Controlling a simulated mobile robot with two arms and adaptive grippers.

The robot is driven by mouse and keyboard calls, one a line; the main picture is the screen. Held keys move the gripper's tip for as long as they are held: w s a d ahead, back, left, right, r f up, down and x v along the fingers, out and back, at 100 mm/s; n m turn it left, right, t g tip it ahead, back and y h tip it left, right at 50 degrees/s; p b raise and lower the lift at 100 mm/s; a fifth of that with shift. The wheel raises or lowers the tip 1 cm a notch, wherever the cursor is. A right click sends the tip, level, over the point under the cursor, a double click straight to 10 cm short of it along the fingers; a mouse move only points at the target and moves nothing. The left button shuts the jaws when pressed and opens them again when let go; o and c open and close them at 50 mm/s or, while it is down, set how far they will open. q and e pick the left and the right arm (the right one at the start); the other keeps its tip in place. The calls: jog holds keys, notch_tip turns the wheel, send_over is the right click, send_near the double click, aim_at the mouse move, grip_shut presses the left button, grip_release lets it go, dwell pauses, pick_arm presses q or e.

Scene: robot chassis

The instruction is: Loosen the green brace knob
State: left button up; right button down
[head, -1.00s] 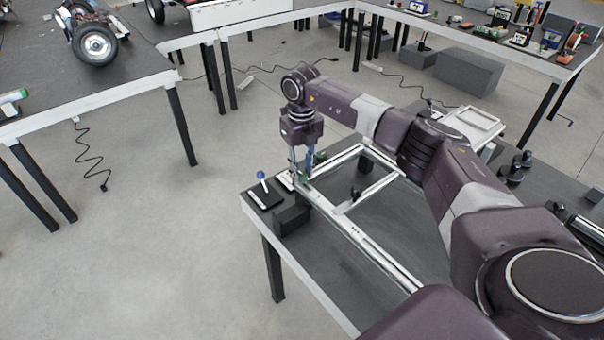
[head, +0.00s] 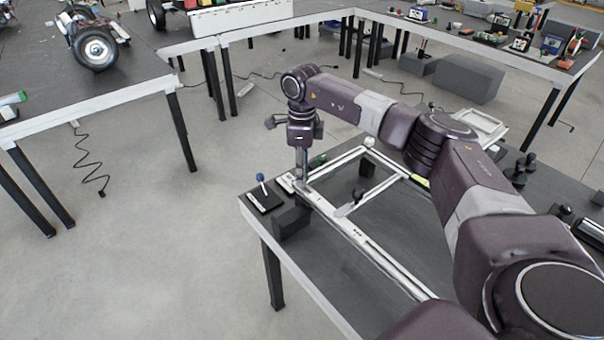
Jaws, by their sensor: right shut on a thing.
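A pale rectangular frame (head: 374,244) lies on the dark bench at centre. My right gripper (head: 301,181) points straight down at the frame's left corner. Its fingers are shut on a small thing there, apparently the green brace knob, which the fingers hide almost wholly. A dark green piece (head: 318,160) shows just right of and behind the fingers; I cannot tell if it belongs to the frame. My left gripper is not in view.
A blue-topped lever (head: 261,177) on a black base and a dark block (head: 291,221) are close left of the gripper. A white tray (head: 474,127) and black pegs (head: 520,172) are to the right, beyond my arm.

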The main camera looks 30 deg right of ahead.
jog(key=shift+w+r+n, duration=0.1)
jog(key=shift+n, duration=0.9)
jog(key=c, duration=1.7)
grip_release()
jog(key=shift+o, duration=0.2)
notch_tip(320, 180, up, 12)
